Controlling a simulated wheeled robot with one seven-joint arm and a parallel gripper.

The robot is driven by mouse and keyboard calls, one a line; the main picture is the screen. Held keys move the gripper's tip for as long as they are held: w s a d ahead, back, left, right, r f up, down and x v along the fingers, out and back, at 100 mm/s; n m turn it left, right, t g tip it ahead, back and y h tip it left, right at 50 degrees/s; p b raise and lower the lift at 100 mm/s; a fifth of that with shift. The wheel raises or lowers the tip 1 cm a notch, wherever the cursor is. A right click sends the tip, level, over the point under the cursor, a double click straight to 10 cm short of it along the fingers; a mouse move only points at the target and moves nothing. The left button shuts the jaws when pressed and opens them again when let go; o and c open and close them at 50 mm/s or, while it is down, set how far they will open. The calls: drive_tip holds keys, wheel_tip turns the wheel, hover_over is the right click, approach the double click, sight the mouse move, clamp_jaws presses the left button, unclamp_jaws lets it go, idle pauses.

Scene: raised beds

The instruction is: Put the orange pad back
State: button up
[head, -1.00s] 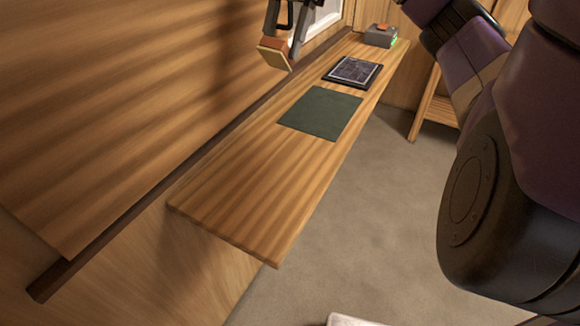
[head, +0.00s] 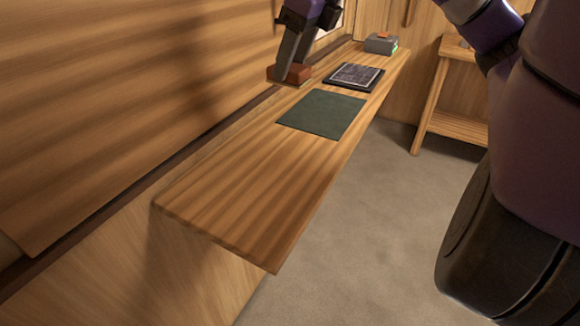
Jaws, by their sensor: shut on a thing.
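The orange pad (head: 275,75) is a small reddish-orange block near the wall side of the wooden shelf. My gripper (head: 291,72) is shut on it from above, with its dark grey fingers pointing down. The pad lies roughly level. I cannot tell whether its underside touches the shelf or hangs just over it. The fingers hide part of the pad.
The long wooden shelf (head: 225,205) holds a dark green mat (head: 321,114), a dark framed panel (head: 354,76) and a grey box (head: 381,44) with an orange top and green light. The shelf's near end is bare. A wooden stand (head: 455,125) is at right.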

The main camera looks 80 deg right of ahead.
drive_tip(key=shift+s+f, duration=0.15)
drive_tip(key=shift+f, duration=0.25)
wheel_tip(320, 180, down, 20)
drive_tip(key=shift+r, duration=0.25)
drive_tip(key=shift+f+b, duration=0.2)
drive_tip(key=shift+b, duration=0.35)
drive_tip(key=o, duration=1.2)
drive_tip(key=shift+r, duration=0.15)
drive_tip(key=shift+r+p, duration=0.2)
drive_tip(key=shift+p, duration=0.25)
drive_tip(key=v, duration=1.1)
drive_tip(key=shift+s+r, duration=0.3)
drive_tip(key=shift+r, duration=0.05)
